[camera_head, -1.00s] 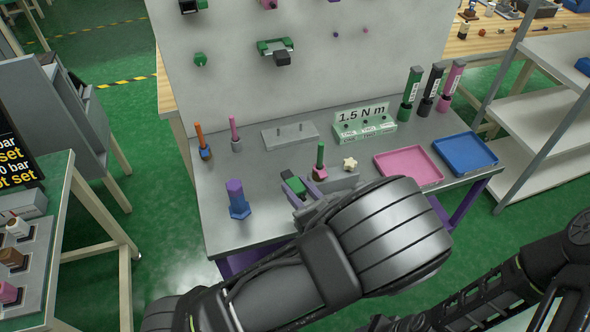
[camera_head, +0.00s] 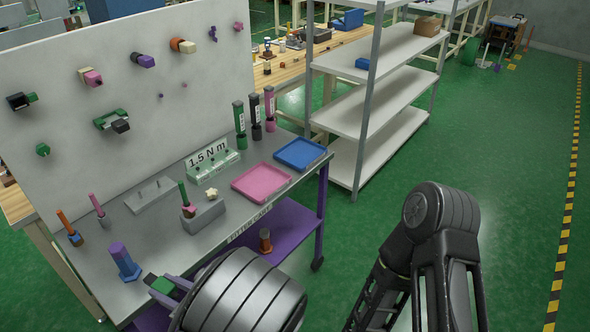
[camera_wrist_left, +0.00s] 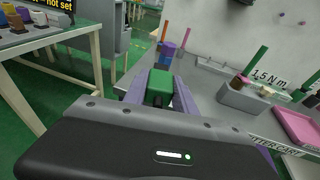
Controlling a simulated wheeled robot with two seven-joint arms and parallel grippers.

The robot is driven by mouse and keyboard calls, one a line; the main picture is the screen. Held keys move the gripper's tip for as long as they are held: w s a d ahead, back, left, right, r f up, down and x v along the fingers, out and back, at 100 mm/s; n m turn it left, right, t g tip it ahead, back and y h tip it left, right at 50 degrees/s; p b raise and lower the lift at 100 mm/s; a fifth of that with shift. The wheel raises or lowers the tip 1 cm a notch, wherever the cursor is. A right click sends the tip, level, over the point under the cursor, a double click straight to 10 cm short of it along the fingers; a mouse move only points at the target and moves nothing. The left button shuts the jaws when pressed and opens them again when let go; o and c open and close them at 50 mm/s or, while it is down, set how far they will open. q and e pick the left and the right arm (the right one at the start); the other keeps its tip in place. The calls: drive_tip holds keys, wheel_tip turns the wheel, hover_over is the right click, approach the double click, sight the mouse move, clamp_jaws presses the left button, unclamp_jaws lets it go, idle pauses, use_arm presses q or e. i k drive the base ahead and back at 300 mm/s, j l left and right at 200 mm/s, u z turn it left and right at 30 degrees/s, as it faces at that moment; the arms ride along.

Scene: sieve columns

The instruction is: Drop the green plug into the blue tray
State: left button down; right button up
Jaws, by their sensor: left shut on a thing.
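The green plug (camera_head: 163,286) is a small green block with a dark part. My left gripper (camera_head: 160,290) is shut on it, its purple fingers on either side. In the left wrist view the plug (camera_wrist_left: 159,86) sits between the fingers. The gripper is near the front edge of the grey table, close to the purple hexagonal bolt. The blue tray (camera_head: 300,153) lies empty at the table's far right end, well apart from the gripper. My right arm shows at the lower right, but its gripper is not in view.
An empty pink tray (camera_head: 261,182) lies beside the blue tray, on the gripper's side. A grey block (camera_head: 203,215) with upright parts and a purple bolt (camera_head: 123,262) stand on the table. White shelves (camera_head: 375,145) stand to the right, with open green floor beyond.

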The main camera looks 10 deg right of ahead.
sight(296, 155)
drive_tip(key=z, duration=2.35)
drive_tip(key=i+j, duration=0.2)
drive_tip(key=i, duration=0.35)
drive_tip(key=i+j, duration=0.15)
drive_tip(key=i, duration=0.35)
drive_tip(key=i+j+z, duration=0.1)
drive_tip(key=i, duration=0.45)
drive_tip(key=i+j, duration=0.35)
drive_tip(key=i, duration=0.9)
drive_tip(key=u, duration=2.55)
